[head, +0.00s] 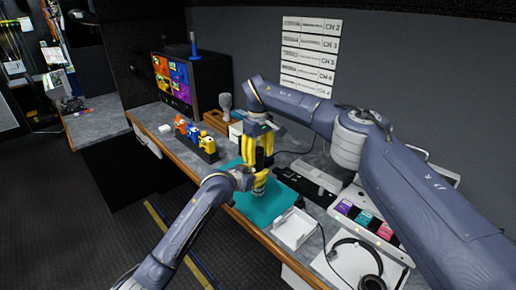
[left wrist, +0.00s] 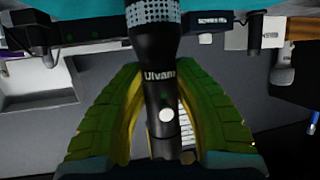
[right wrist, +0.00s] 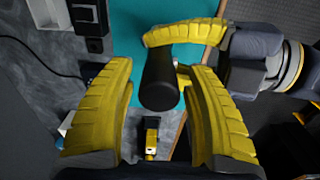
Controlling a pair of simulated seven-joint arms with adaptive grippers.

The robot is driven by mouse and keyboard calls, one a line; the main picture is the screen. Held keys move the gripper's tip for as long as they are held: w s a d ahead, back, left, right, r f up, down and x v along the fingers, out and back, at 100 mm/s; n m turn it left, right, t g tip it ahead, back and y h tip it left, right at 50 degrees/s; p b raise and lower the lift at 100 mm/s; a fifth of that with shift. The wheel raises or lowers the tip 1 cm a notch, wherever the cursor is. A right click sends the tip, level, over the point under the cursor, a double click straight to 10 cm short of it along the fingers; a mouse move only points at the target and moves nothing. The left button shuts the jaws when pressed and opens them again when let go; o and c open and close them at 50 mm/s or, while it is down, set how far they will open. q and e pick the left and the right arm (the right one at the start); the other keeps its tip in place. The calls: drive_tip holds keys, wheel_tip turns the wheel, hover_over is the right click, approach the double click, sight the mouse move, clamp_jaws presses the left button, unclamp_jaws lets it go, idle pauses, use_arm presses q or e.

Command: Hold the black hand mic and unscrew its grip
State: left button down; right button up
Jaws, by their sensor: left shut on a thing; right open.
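The black hand mic (head: 260,160) stands roughly upright over the teal mat (head: 250,213). My left gripper (head: 259,184) is shut on its body, with both yellow fingers around it in the left wrist view. That view also shows the mic's (left wrist: 158,75) lettering, a pale button and the grey grille at the top edge. My right gripper (head: 259,134) is above, pointing down and open. In the right wrist view the dark grip end (right wrist: 159,85) lies between the open fingers, with gaps on both sides. The seam of the grip is not clear.
A white tray (head: 293,228) and a headset (head: 355,262) are at the counter's near right. A row of coloured-top radios (head: 196,138) stands left of the mat, with a monitor (head: 180,80) farther back. The counter's wooden edge is in front.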

drive_tip(key=shift+f, duration=0.4)
